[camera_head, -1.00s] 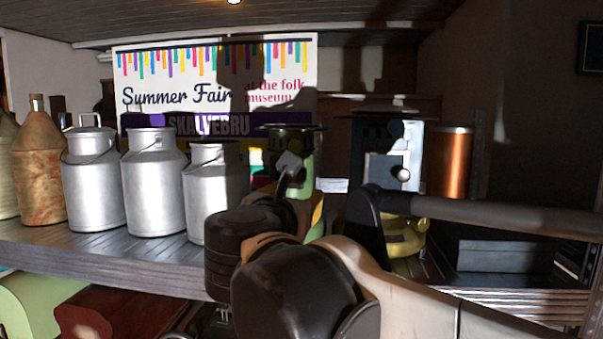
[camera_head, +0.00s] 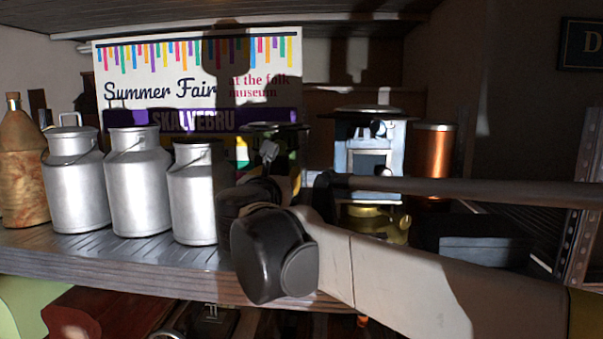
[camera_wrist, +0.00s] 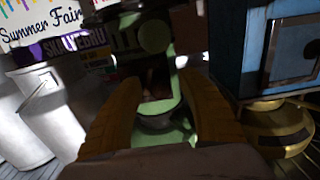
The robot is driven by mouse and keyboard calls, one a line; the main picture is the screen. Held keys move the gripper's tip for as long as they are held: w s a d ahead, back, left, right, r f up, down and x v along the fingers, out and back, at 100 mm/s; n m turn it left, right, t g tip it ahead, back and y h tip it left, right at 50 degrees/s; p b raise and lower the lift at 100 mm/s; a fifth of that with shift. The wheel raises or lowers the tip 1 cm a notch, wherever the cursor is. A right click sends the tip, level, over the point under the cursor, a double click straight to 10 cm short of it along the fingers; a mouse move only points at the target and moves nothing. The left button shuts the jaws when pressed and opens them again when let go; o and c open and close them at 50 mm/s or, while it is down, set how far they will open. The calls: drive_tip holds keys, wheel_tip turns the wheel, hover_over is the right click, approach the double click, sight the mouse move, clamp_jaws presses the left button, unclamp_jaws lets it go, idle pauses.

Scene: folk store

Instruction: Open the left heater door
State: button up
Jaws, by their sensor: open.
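The left heater is green with a dark round top (camera_head: 275,127); in the head view my arm hides most of its front. In the wrist view its green body (camera_wrist: 180,132) stands straight ahead, with a dark opening in the front. I cannot tell clearly how its door stands. My gripper (camera_wrist: 160,82) is open, its two yellow fingers spread on either side of the green front, with nothing held between them. Whether a finger touches the heater is unclear. The right heater (camera_head: 370,150) is blue with a brass-coloured base, and it also shows in the wrist view (camera_wrist: 228,50).
Three metal milk cans (camera_head: 140,190) stand left of the green heater, beside a brown bottle (camera_head: 20,170). A copper cylinder (camera_head: 432,158) stands right of the blue heater. A dark box (camera_head: 480,240) lies at right. A Summer Fair banner (camera_head: 150,80) hangs behind.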

clamp_jaws()
drive_tip(key=shift+w+a+f, duration=0.1)
drive_tip(key=shift+w, duration=0.1)
idle(0.4)
